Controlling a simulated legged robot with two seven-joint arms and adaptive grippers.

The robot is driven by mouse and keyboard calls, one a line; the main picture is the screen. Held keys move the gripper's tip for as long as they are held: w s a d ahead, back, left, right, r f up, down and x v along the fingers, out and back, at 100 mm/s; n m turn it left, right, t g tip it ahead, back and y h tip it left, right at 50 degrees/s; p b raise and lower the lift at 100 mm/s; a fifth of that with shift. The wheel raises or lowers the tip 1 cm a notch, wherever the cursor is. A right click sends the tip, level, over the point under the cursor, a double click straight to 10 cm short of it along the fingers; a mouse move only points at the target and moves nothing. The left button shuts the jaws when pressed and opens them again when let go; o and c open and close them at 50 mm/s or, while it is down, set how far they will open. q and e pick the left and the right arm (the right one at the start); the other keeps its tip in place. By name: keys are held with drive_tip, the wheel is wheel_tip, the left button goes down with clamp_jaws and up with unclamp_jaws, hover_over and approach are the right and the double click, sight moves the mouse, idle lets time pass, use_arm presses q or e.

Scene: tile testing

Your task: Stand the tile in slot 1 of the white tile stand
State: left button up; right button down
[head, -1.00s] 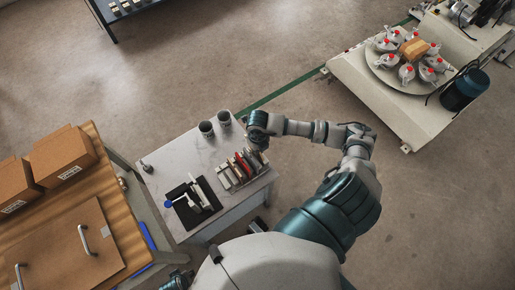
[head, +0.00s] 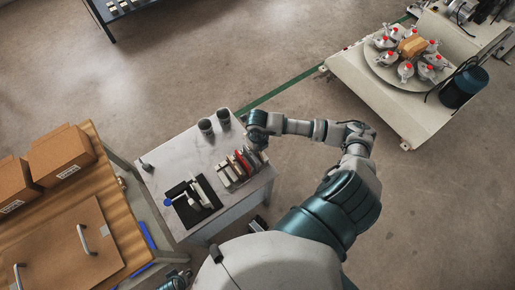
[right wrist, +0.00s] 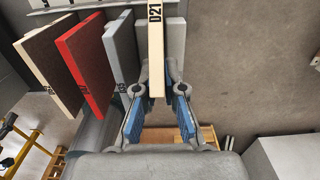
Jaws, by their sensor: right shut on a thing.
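My right gripper (right wrist: 156,88) is shut on a cream tile (right wrist: 156,48) marked "D21", seen edge-on between the blue-padded fingers. In the head view, my right gripper (head: 256,146) is at the far right end of a pale stand (head: 233,187) that holds several upright tiles. The arm partly hides the held tile there. In the right wrist view, a grey tile (right wrist: 120,50), a red tile (right wrist: 83,68) and a dark brown tile (right wrist: 50,65) stand to the left of the held one. Slot numbers are too small to read.
On the same table (head: 172,158) stand two dark cups (head: 206,127) and a black mat (head: 205,207) with a white device. A wooden bench (head: 105,160) with cardboard boxes (head: 63,160) is at the left. A bare strip of tabletop lies behind the mat.

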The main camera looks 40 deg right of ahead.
drive_tip(key=shift+s+f, duration=0.2)
drive_tip(key=shift+f, duration=0.15)
drive_tip(key=shift+w+g+p, duration=0.15)
drive_tip(key=shift+g+p, duration=0.15)
drive_tip(key=shift+g, duration=0.9)
drive_tip(key=g, duration=0.2)
drive_tip(key=shift+f+g+y+b, duration=0.15)
drive_tip(key=shift+g+y+b, duration=0.15)
drive_tip(key=shift+y+b, duration=0.1)
drive_tip(key=shift+g, duration=0.7)
drive_tip(key=shift+s, duration=0.3)
drive_tip(key=shift+s+r+p, duration=0.2)
drive_tip(key=shift+s+p, duration=0.55)
drive_tip(key=shift+s, duration=0.15)
